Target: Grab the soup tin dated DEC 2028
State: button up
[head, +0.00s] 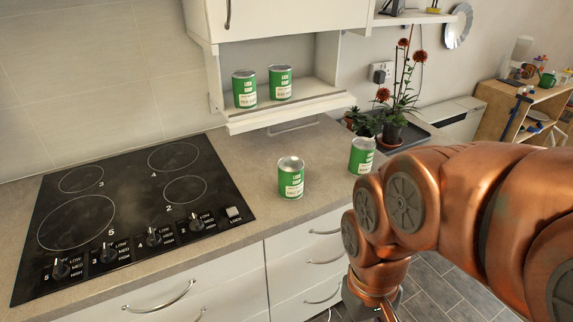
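Several green and white soup tins are in the head view. One tin (244,89) and a second tin (280,83) stand side by side on the open shelf under the wall cabinet. A third tin (291,178) stands upright on the counter right of the hob. A fourth tin (361,156) stands farther right on the counter, close to my arm. The dates on the labels are too small to read. My gripper (384,309) is at the bottom edge, low in front of the drawers and apart from all the tins. Its fingers are mostly cut off or hidden.
A black hob (128,205) with knobs covers the left of the counter (244,165). Potted red flowers (393,125) stand at the back right, behind my arm. The shelf (290,108) has a cabinet close above it. Counter around the third tin is clear.

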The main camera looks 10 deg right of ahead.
aim_at(291, 168)
jog(key=i, duration=0.1)
jog(key=z, duration=2.8)
jog(key=k, duration=1.7)
jog(key=u, duration=2.35)
jog(key=i, duration=0.45)
jog(key=z, duration=0.05)
